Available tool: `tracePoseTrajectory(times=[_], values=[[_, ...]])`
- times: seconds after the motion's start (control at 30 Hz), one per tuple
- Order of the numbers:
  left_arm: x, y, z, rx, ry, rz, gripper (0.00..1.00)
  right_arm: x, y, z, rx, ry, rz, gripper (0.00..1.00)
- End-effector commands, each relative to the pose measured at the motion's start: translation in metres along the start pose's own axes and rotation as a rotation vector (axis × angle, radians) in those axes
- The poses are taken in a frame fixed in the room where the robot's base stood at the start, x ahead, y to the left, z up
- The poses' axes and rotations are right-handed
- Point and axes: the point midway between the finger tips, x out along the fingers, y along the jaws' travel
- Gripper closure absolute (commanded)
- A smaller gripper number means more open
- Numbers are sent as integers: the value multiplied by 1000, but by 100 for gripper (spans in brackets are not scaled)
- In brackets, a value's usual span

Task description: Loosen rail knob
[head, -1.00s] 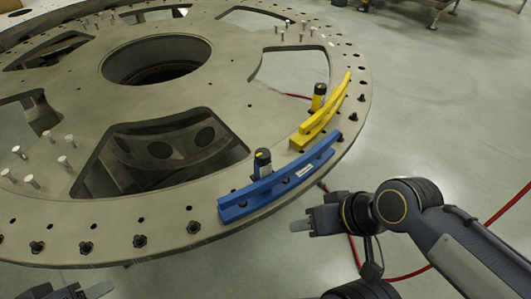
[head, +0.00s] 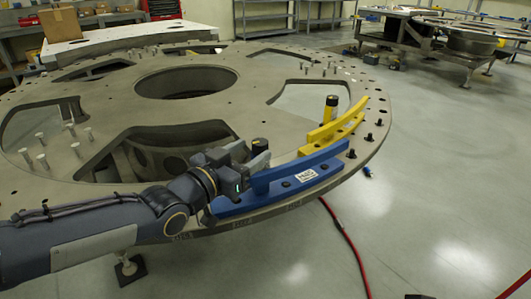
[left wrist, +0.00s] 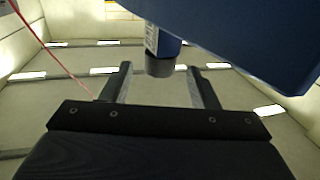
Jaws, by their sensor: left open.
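The blue rail (head: 290,183) lies along the near rim of the turret plate (head: 110,95). A black-topped knob (head: 259,148) stands at its inner side, partly hidden by my gripper. My left gripper (head: 256,160) is at the rail's left part, close to this knob. In the left wrist view, my left gripper's fingers (left wrist: 158,85) are apart. A dark round knob end (left wrist: 160,66) shows between them, beside a large blue part (left wrist: 245,35). I cannot tell whether the fingers touch it. My right gripper is out of view.
A yellow rail (head: 335,130) with a yellow and black knob (head: 331,107) sits right of the blue rail. Several upright pins (head: 42,160) stand on the plate's left. A red hose (head: 345,235) runs over the floor. Open floor (head: 450,190) lies to the right.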

Motion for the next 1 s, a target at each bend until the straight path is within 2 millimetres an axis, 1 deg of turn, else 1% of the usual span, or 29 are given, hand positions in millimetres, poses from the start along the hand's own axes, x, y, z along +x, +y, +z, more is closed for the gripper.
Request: tracePoseTrajectory(times=[0.03,0.1,0.23,0.4,0.6,0.67,0.93,1.0], values=[[10,1,2,-4,0,4,45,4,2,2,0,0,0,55],[20,2,2,-4,-2,5,45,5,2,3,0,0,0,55],[35,1,0,-2,-2,2,45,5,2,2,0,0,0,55],[42,0,1,0,-4,-1,45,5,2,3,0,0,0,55],[42,0,1,1,-4,-2,45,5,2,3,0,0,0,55],[42,0,1,1,-4,-2,52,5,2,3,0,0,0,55],[42,0,1,1,-4,-2,87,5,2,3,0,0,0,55],[42,0,1,1,-4,-2,89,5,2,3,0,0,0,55]])
